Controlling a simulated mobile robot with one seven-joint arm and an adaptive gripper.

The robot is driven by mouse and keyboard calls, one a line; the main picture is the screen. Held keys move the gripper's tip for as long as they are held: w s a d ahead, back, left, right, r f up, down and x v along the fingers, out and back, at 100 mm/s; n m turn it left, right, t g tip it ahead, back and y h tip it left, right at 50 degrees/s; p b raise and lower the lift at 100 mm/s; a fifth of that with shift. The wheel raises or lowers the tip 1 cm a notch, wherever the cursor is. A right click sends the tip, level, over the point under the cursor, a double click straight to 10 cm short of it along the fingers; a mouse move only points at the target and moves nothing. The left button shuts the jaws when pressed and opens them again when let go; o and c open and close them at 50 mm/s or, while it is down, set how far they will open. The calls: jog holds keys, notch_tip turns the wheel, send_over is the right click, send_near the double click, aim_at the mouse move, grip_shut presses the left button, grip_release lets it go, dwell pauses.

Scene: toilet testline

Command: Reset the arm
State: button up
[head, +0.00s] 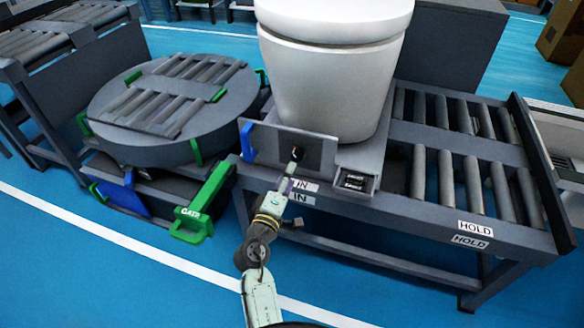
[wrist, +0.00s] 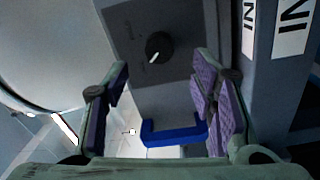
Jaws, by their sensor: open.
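My arm reaches up from the bottom of the head view to the dark panel (head: 312,152) on the front of the roller table. My gripper (head: 294,160) is in front of that panel. In the wrist view my gripper (wrist: 163,95) is open, with its purple-lined fingers apart and nothing between them. A black round knob (wrist: 159,46) with a white mark sits on the panel beyond the fingertips. The knob and the gripper appear apart, though the exact gap is hard to tell.
A white toilet (head: 335,70) stands on the table behind the panel. A blue handle (head: 247,141) is left of the panel. A green gate (head: 202,205) and a round roller turntable (head: 170,105) are further left. Rollers (head: 460,180) labelled HOLD lie right. Blue floor is open in front.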

jog(key=shift+s+a, duration=0.1)
jog(key=shift+s, duration=0.3)
